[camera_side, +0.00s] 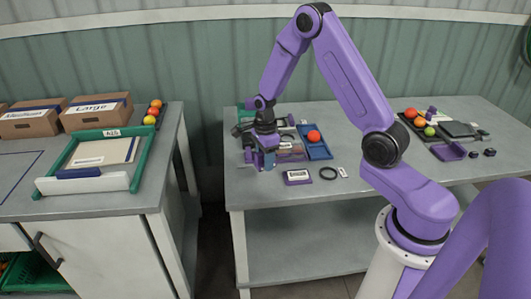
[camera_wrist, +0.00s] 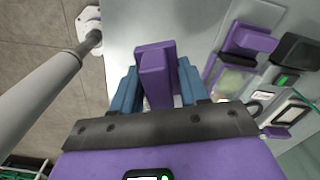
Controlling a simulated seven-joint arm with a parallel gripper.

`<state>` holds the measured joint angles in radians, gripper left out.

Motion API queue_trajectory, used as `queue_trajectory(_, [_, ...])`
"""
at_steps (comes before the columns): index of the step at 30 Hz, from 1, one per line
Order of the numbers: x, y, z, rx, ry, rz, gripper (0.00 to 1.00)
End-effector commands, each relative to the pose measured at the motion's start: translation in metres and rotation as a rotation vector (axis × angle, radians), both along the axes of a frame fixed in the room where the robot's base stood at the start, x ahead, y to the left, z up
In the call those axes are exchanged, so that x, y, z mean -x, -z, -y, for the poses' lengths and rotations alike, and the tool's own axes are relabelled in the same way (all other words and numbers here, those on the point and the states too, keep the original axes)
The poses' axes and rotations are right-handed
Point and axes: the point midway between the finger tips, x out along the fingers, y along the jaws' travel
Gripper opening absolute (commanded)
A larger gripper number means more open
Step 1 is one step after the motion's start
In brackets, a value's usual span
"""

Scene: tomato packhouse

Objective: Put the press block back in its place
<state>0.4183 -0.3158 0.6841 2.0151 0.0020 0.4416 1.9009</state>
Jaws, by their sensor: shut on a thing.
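The purple press block (camera_wrist: 155,75) is between the blue fingers of my gripper (camera_wrist: 157,72) in the wrist view. The fingers are shut on it, one on each side. In the side view my gripper (camera_side: 264,158) hangs over the left part of the middle table, near its front edge. The block is hard to make out there among the fingers. I cannot tell from these views which spot is the block's place.
A blue tray (camera_side: 325,154) with a red tomato (camera_side: 313,136) lies right of my gripper. A purple-edged label box (camera_side: 297,177) and a black ring (camera_side: 328,173) lie in front. The table (camera_side: 355,190) has bare room between.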

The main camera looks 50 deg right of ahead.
Motion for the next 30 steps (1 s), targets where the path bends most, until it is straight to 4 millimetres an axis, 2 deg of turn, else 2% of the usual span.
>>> queue_trajectory(18, [0.000,0.050,0.000,0.000,0.001,-0.001,0.22])
queue_trajectory(30, [0.000,0.059,0.000,0.000,0.001,0.000,0.22])
